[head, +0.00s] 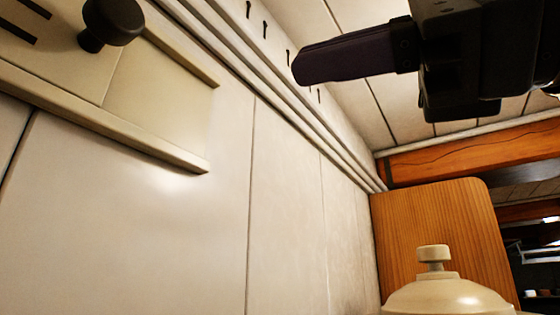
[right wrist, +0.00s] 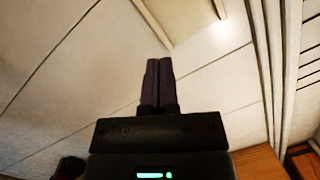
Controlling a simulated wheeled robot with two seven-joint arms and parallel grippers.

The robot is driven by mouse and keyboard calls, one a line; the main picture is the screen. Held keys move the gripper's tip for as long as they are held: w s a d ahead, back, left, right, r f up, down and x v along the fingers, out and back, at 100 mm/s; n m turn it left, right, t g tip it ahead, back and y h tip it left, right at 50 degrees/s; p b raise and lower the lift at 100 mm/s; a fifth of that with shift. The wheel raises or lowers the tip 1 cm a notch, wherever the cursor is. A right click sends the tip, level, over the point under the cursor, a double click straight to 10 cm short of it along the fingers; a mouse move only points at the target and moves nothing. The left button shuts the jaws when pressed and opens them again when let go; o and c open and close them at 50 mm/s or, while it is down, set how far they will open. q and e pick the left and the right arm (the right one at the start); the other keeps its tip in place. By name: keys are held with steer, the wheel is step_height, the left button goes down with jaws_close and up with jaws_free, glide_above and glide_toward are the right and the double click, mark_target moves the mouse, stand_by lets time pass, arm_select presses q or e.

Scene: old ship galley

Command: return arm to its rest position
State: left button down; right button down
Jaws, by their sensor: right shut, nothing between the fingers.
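My right gripper (head: 300,68) comes in from the upper right of the head view, dark and raised in front of the pale planked wall and ceiling. In the right wrist view its two dark fingers (right wrist: 158,62) lie side by side, shut with nothing between them. It looks clear of the wall panels. My left gripper is in neither view.
A pale wall panel with a dark round knob (head: 112,22) is at the upper left. A cream lidded vessel (head: 450,295) stands low at the right, before a wooden board (head: 440,215). A wooden beam (head: 470,155) runs above it. Small dark hooks (head: 265,28) line the upper rail.

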steer(key=shift+s, duration=0.25)
steer(key=shift+w, duration=0.1)
